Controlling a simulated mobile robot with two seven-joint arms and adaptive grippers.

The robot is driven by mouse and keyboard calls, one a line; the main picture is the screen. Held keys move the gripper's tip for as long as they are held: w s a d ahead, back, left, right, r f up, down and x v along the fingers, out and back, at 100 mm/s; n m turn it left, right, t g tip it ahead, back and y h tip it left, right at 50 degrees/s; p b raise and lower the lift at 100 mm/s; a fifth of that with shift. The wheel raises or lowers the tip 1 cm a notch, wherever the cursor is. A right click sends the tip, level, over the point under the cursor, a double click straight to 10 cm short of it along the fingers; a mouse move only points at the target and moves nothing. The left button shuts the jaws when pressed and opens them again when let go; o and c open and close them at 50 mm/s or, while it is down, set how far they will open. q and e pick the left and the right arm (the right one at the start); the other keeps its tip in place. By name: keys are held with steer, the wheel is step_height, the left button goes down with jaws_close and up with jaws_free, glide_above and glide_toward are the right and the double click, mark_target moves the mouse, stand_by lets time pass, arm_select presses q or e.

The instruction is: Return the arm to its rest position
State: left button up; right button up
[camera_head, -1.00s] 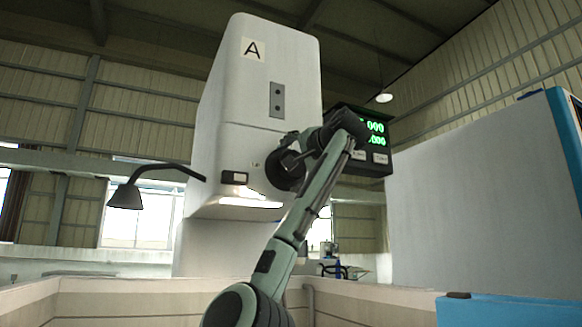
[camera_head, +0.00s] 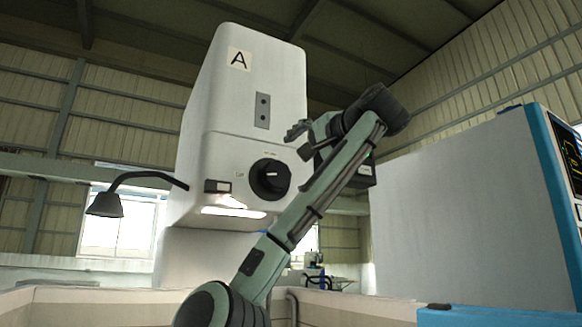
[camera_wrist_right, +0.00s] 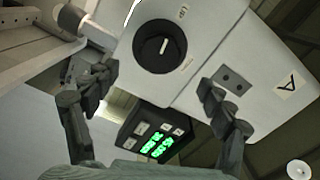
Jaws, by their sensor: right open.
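My right arm (camera_head: 315,200) rises from the bottom of the head view and bends near its top. Its gripper (camera_head: 302,142) points left toward the white machine head marked A (camera_head: 250,90). The gripper is open and empty, apart from the black round knob (camera_head: 271,179) on the machine's face. In the right wrist view the open fingers (camera_wrist_right: 162,95) stand wide apart, with nothing between them but background. The knob (camera_wrist_right: 160,47) with its pale pointer line is clear beyond them. My left gripper is in neither view.
A green-digit display (camera_wrist_right: 155,138) shows in the wrist view; my arm mostly hides it in the head view. A black lamp (camera_head: 107,204) hangs at left. A large grey cabinet with blue trim (camera_head: 455,205) stands at right. Pale enclosure walls (camera_head: 90,303) run along the bottom.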

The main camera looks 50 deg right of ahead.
mark_target(278, 174)
steer(key=shift+s, duration=0.15)
steer(key=x, duration=1.2)
stand_by(0.3)
